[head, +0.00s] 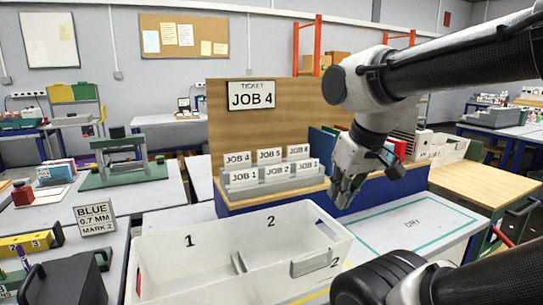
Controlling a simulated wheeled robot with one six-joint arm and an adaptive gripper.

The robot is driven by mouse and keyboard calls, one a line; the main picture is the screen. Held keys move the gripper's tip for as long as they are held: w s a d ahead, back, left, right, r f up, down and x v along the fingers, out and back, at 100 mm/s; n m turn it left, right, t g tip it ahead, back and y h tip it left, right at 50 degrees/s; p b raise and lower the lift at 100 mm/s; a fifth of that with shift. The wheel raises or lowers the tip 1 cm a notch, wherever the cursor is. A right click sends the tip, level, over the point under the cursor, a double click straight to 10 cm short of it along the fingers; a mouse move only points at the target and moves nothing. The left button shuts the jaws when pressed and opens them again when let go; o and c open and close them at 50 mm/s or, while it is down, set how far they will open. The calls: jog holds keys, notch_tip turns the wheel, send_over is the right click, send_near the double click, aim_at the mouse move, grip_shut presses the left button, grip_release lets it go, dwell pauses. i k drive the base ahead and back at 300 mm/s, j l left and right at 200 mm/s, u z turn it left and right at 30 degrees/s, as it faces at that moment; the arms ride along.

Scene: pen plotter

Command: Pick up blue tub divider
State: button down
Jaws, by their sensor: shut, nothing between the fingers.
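A white tub (185,290) marked 1 and 2 stands at the front. A short pale slotted piece (238,262) rises between its two halves; no blue divider shows inside it. Dark blue upright panels (321,146) stand to the right of the card rack, left of my arm; I cannot tell if one of them is the blue tub divider. My gripper (343,192) is shut and empty, pointing down above the right end of the blue-edged bench, in front of the wooden board. It touches nothing that I can see.
A card rack (270,181) with job cards stands before the wooden board (290,98). A sign (94,217) reading BLUE 0.7 MM MARK 2 stands left of the tub. A green press (122,160) stands at the left.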

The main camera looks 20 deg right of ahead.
aim_at(321, 144)
jog(key=l+z, duration=0.25)
jog(key=l, duration=0.15)
jog(key=l+z, duration=0.3)
jog(key=i+l+u, duration=0.15)
jog(key=l+u, duration=0.3)
jog(key=l, duration=0.2)
jog(key=l+u, duration=0.45)
jog(key=l, duration=0.25)
